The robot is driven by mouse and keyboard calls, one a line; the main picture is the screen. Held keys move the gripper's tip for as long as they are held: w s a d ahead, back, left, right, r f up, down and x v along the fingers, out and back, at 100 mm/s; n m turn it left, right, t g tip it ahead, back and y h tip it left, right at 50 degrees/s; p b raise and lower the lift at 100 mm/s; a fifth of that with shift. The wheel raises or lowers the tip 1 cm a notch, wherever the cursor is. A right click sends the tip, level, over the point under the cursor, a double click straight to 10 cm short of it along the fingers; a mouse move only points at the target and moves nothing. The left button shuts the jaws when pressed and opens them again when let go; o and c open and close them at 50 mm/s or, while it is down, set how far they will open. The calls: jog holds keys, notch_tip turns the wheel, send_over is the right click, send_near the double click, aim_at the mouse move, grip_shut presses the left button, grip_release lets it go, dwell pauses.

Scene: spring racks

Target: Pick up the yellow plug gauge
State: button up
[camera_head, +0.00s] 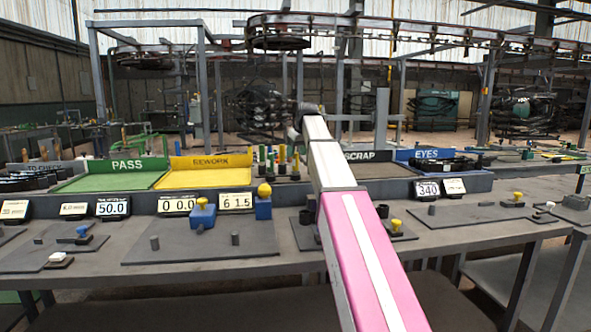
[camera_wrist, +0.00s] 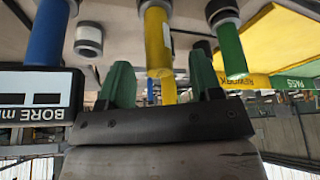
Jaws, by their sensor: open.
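The yellow plug gauge (camera_wrist: 157,40) is a yellow cylinder with a pale band, seen in the wrist view, which looks upside down. It stands in a grey ring-shaped holder. My gripper (camera_wrist: 160,84) is open, with one green finger on each side of the gauge's line in the picture. I cannot tell whether the fingers touch it or how deep it sits between them. In the head view a yellow gauge (camera_head: 282,154) stands among several dark and green ones at the back of the bench; my gripper's fingers cannot be made out there.
A blue gauge (camera_wrist: 47,32) and a green gauge (camera_wrist: 230,48) stand on either side in the wrist view. An empty ring holder (camera_wrist: 89,38) sits close by. A BORE display (camera_wrist: 38,100) is near the left finger. The yellow REWORK tray (camera_head: 205,178) is left of the gauges.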

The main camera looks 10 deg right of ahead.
aim_at(295, 160)
jog(key=x, duration=0.5)
jog(key=shift+w, duration=0.15)
jog(key=c, duration=0.9)
jog(key=shift+c, duration=0.2)
jog(key=shift+r, duration=0.1)
